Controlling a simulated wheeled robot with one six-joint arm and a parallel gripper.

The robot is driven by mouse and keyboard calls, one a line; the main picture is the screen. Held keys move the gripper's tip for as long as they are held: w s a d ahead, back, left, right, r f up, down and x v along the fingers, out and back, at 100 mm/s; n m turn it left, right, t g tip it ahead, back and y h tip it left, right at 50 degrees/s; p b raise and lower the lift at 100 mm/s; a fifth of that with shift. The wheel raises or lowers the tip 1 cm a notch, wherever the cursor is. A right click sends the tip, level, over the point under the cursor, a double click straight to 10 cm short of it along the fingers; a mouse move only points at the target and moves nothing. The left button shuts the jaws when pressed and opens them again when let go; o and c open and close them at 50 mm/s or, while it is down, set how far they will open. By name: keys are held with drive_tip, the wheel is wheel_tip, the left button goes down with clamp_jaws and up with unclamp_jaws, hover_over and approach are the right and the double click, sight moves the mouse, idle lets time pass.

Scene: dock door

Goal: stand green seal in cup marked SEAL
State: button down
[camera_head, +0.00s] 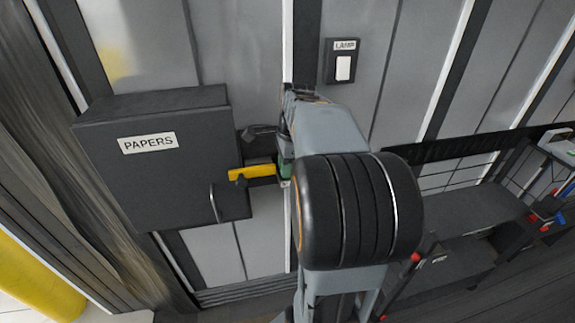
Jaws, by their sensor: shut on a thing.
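A small green piece, which looks like the green seal (285,160), shows at the end of my arm beside the door latch. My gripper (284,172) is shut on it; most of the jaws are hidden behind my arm. A yellow latch bar (252,172) points left from there, in front of the door and close to the green piece. Whether the seal touches the latch cannot be told. No cup marked SEAL can be made out in this view.
A dark box marked PAPERS (165,165) with a handle is close on the left. A switch marked LAMP (343,62) is on the grey door above. A dark shelf (465,215) with a wire rack and small red and blue items is at right. A yellow post (35,280) stands lower left.

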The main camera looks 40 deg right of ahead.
drive_tip(key=shift+f, duration=0.1)
drive_tip(key=shift+f, duration=0.15)
drive_tip(key=c, duration=1.2)
unclamp_jaws()
wheel_tip(320, 180, up, 12)
drive_tip(key=d, duration=0.1)
drive_tip(key=s+a+f+n+t, duration=0.1)
drive_tip(key=s+a+f+n, duration=0.1)
drive_tip(key=a+f+n, duration=0.3)
drive_tip(key=s+a+f+n+t, duration=0.1)
drive_tip(key=a+f+n, duration=0.4)
drive_tip(key=n, duration=0.5)
drive_tip(key=s+a+f+n+t+h, duration=0.1)
drive_tip(key=s+a+f+n, duration=0.3)
drive_tip(key=a+n, duration=0.4)
drive_tip(key=shift+a+f+t, duration=0.4)
drive_tip(key=shift+f+t, duration=0.05)
drive_tip(key=shift+t, duration=0.15)
